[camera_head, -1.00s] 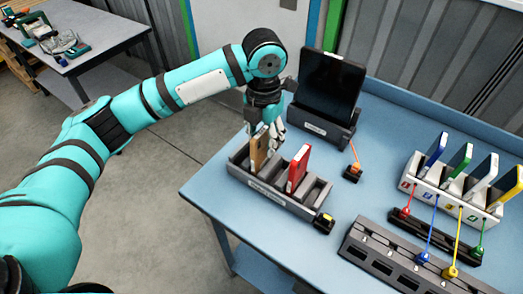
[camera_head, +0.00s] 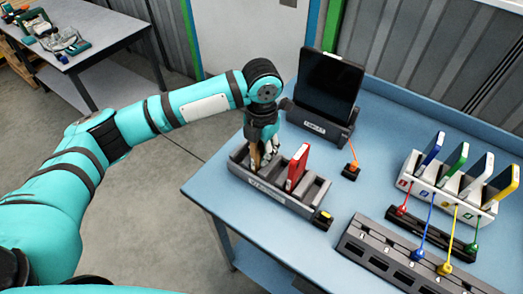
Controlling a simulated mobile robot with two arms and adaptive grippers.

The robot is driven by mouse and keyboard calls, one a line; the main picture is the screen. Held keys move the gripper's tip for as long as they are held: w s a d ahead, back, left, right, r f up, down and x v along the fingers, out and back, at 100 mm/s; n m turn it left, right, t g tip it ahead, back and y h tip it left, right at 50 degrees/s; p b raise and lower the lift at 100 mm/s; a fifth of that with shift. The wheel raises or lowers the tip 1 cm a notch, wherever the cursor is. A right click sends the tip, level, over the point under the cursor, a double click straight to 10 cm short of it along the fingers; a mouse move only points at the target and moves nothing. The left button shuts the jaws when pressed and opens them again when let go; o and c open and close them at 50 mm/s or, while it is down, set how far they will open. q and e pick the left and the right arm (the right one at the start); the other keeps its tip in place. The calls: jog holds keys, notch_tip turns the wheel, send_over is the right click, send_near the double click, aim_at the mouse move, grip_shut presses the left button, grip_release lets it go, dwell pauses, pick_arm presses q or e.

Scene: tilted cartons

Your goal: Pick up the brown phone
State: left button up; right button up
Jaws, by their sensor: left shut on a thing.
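The brown phone (camera_head: 255,159) stands upright in the left slot of a grey slotted holder (camera_head: 281,197) on the blue table. My left gripper (camera_head: 262,152) comes down over it from above and is shut on it, hiding part of its face. The phone's lower end is hidden by the holder's front wall. A red phone (camera_head: 298,167) stands in the same holder, just to the right. My right gripper is not in view.
A black tablet (camera_head: 328,87) stands in a dock behind the holder. A white rack (camera_head: 446,189) with several coloured phones is at the right. A grey dock strip (camera_head: 400,262) with cables lies in front. Blue table (camera_head: 225,190) surface is clear around the holder's left.

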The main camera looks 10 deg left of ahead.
pick_arm(q)
grip_shut()
jog(key=shift+r, duration=0.2)
notch_tip(320, 180, up, 10)
jog(key=shift+f+b, duration=0.1)
jog(key=shift+b, duration=0.8)
jog(key=shift+r+p, duration=0.65)
jog(key=shift+p, duration=0.45)
notch_tip(320, 180, up, 5)
jog(key=p, duration=0.6)
